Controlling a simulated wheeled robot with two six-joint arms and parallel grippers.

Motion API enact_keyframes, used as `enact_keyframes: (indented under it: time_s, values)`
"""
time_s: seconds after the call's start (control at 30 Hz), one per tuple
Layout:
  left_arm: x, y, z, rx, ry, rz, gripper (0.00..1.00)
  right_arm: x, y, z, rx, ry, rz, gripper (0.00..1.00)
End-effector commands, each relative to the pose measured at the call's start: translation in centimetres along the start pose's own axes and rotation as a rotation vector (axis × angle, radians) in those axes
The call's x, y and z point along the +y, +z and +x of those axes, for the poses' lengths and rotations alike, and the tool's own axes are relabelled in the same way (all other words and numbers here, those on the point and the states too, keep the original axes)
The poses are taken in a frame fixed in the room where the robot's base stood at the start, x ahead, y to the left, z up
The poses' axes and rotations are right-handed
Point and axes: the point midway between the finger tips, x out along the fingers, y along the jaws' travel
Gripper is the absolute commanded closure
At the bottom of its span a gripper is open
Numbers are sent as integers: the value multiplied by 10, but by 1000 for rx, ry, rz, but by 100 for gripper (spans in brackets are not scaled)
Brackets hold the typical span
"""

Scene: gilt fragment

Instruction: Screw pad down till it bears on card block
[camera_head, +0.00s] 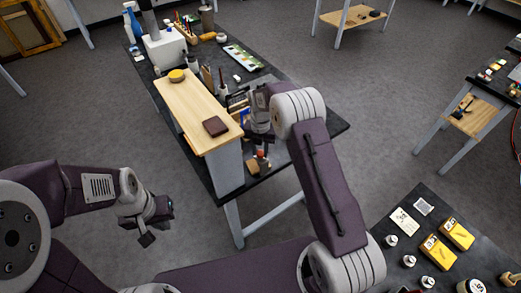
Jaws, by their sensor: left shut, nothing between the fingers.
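My left gripper (150,232) hangs over the floor at the lower left, apart from the workbench, and is shut with nothing in it. My right arm reaches over the bench, and its gripper (261,146) points down beside the raised wooden board. Just below it is a small red-orange part (260,154), beside a small brown block (254,167) low on the bench. My right gripper's fingers are too small and dark to tell whether they are open or hold anything. I cannot make out the screw pad or tell for certain which piece is the card block.
The pale wooden board (190,105) carries a dark brown square block (215,126) and a yellow round item (177,75). Tools and a paint palette (243,58) crowd the dark bench behind. A dark table (410,268) with yellow boxes and small jars stands at the lower right.

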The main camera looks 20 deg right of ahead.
Motion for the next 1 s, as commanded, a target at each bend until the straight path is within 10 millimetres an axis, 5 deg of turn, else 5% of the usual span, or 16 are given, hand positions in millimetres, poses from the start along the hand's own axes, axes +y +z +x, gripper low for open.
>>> enact_keyframes:
  time_s: [0.47, 1.0]
  values:
    - [0, 0, -1, 0, 0, 0, 100, 0, 0, -1, -1, 0, 116, 100]
    - [0, 0, -3, 0, 0, 0, 100, 1, 1, -2, -2, 2, 608, 100]
